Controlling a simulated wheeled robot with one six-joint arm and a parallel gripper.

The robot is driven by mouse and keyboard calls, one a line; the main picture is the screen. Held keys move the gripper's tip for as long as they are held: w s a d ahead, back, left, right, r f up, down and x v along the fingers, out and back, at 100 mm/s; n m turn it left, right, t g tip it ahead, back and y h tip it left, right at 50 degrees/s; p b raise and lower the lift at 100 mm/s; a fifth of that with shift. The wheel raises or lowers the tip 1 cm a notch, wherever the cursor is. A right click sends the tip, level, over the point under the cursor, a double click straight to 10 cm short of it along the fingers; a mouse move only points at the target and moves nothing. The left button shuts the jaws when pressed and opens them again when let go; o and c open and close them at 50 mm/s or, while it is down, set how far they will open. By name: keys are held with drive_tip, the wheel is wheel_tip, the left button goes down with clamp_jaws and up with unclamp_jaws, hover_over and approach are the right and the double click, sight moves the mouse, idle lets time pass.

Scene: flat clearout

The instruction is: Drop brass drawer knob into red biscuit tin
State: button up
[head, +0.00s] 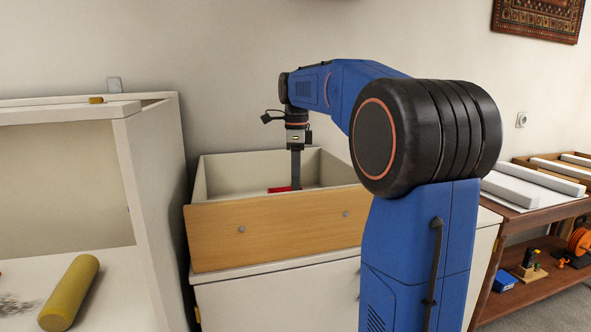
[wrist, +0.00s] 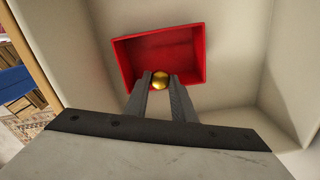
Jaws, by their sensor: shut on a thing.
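The brass drawer knob (wrist: 160,80) is a small round gold piece between my fingertips in the wrist view. My gripper (wrist: 160,84) is shut on it. The red biscuit tin (wrist: 188,43) is open-topped and lies beyond the fingertips. The knob appears over the tin's near edge in that view; its height above the tin is hard to tell. In the head view, my gripper (head: 296,186) points straight down into an open drawer, and a strip of the red tin (head: 280,189) shows beside it. The knob is hidden there.
The drawer (head: 275,230) has a wooden front and pale walls around the tin. A pale open cabinet (head: 150,190) stands at left with a yellow cylinder (head: 72,290) inside. A brown shelf unit (head: 528,220) with rolls stands at right.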

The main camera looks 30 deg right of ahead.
drive_tip(key=shift+f, duration=1.05)
drive_tip(key=o, duration=1.1)
wheel_tip(320, 180, up, 17)
drive_tip(key=shift+r, duration=0.2)
drive_tip(key=shift+s, duration=0.1)
